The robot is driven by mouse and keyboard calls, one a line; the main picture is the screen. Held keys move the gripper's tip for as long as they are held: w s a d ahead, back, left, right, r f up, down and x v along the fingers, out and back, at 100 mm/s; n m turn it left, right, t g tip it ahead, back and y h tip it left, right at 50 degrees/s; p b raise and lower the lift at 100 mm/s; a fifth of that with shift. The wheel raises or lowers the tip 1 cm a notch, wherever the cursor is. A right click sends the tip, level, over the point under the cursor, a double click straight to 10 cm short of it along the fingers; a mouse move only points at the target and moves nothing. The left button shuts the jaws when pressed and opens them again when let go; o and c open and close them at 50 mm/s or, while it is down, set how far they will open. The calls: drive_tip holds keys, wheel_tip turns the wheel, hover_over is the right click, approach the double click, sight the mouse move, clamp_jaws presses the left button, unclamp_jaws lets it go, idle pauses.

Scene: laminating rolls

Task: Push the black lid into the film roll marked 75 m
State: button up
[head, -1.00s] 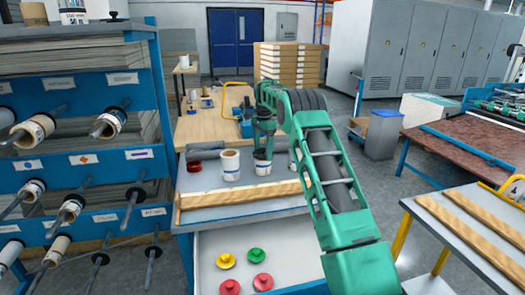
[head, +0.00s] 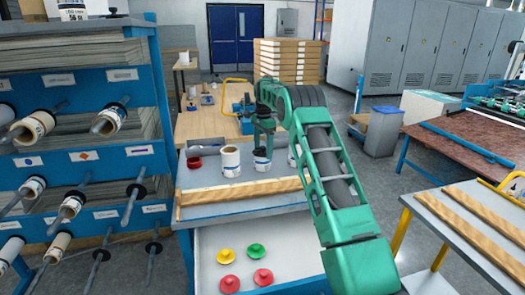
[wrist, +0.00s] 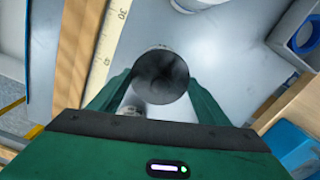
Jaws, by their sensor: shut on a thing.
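My gripper (wrist: 158,98) is shut on the black lid (wrist: 162,78), a dark round disc between its two green fingers in the wrist view. In the head view my gripper (head: 263,140) points down directly over a white film roll with a blue label band (head: 262,164), at or just above its top. The lid hides most of that roll in the wrist view. I cannot read the roll's marking, nor tell how deep the lid sits in it.
A white roll (head: 231,160) stands just left, and another (head: 292,157) is partly hidden behind my arm. A dark red ring (head: 194,162) lies further left. A wooden ruler strip (head: 240,191) runs along the front edge. Yellow, green and red lids (head: 231,283) lie in the open drawer below.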

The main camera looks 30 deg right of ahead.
drive_tip(key=shift+f, duration=0.25)
drive_tip(key=o, duration=1.1)
drive_tip(key=shift+r, duration=0.1)
drive_tip(key=r, duration=1)
drive_tip(key=shift+w+r, duration=0.1)
drive_tip(key=shift+w, duration=0.15)
drive_tip(key=shift+r, duration=0.25)
drive_tip(key=shift+r, duration=0.1)
